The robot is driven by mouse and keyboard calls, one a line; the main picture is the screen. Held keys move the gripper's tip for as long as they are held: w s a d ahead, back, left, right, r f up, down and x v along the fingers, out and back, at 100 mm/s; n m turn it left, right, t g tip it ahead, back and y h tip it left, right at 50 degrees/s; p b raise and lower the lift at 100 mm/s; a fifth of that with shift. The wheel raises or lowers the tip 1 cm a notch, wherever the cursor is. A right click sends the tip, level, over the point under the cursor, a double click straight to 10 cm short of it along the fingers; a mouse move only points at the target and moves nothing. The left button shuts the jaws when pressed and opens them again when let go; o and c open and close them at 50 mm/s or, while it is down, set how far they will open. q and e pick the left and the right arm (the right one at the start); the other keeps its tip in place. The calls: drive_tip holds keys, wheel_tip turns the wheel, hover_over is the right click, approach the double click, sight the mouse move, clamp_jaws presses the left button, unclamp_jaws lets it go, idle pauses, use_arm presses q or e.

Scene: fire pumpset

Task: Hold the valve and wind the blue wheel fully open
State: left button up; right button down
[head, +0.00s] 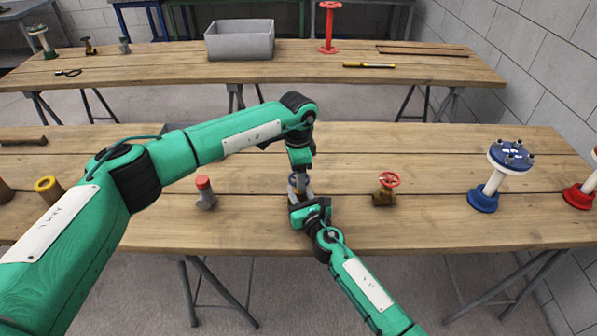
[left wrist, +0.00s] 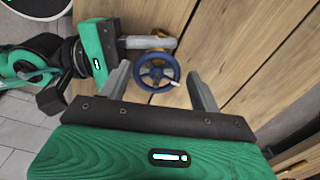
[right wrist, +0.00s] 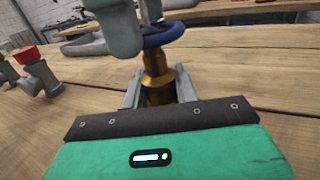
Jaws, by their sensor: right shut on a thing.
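The valve with the blue wheel stands on the near bench in front of me. In the left wrist view the blue wheel (left wrist: 157,70) lies between the spread fingers of my left gripper (left wrist: 160,85). The fingers are wider apart than the wheel, and the left one is close to its rim. In the head view my left gripper (head: 299,183) points down over the valve, mostly hiding it. My right gripper (right wrist: 157,98) is shut on the brass valve body (right wrist: 156,75), below the wheel. A grey finger of my left gripper partly covers the wheel (right wrist: 165,38) there.
A red-wheel valve (head: 386,188) stands right of the blue one, and a red-capped grey fitting (head: 205,193) stands left. A blue flanged post (head: 494,175) is farther right. A grey bin (head: 240,40) sits on the far bench.

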use_arm(q)
drive_tip(key=shift+o, duration=0.6)
drive_tip(key=shift+s, duration=0.1)
wheel_tip(320, 180, up, 12)
use_arm(e)
drive_tip(key=c, duration=1)
unclamp_jaws()
